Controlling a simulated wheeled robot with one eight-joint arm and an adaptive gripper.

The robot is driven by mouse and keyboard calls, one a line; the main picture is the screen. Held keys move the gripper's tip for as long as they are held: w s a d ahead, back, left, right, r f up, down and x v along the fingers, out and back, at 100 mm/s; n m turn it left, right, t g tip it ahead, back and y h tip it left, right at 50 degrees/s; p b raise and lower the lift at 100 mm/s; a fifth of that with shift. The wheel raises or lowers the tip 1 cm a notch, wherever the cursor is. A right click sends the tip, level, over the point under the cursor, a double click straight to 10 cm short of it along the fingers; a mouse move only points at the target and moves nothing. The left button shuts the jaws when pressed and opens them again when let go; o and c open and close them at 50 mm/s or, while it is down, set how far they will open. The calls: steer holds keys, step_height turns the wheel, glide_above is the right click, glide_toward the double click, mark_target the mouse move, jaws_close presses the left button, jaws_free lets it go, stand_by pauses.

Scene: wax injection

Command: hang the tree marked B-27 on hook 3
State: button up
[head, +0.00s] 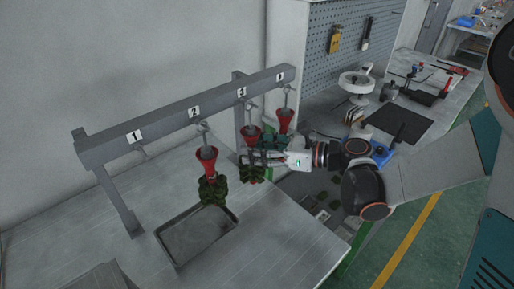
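Three trees with red funnel-shaped tops and dark green clusters are at the grey rail (180,120). One tree (207,160) is below label 2, above a grey tray. Another tree (252,135) is below label 3, its top at hook 3 (251,108). A third tree (286,118) is below the last label at the right. My gripper (258,158) reaches in from the right, its fingers at the tree below label 3, just under the red top. Whether the fingers grip it or hook 3 bears it is unclear. No B-27 mark is readable.
The grey tray (165,250) lies on the light bench (90,235), whose front is mostly clear. A rail post (118,205) stands at the left. Behind my arm is a workbench with a dark mat (398,122), tools and a white wheel-like device (356,82).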

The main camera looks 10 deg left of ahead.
steer(key=shift+d, duration=0.1)
steer(key=v, duration=1.2)
steer(key=w+d+r+m+t+h, duration=0.1)
steer(key=w+d+r+m+t, duration=0.15)
steer(key=r+m+t, duration=0.35)
steer(key=w+d+r+m+t, duration=0.1)
steer(key=w+r+m+t, duration=0.35)
steer(key=r, duration=0.35)
steer(key=d+r+m+t+h, duration=0.6)
steer(key=d+m+h, duration=0.5)
steer(key=m, duration=0.7)
steer(key=s+d+f+m+g+h, duration=0.65)
steer(key=f+m, duration=0.25)
steer(key=m, duration=0.5)
steer(key=s+a+f+m+g+y, duration=0.1)
steer(key=s+a+f+m+g, duration=0.2)
steer(key=s+f, duration=0.3)
steer(key=s+a+f+m+g+y, duration=0.2)
steer(key=s+a+f+m+g, duration=0.1)
steer(key=s, duration=0.6)
step_height(320, 180, down, 3)
steer(key=shift+s+r+m+g, duration=0.1)
steer(key=shift+s+m+g, duration=0.3)
steer(key=shift+m, duration=0.35)
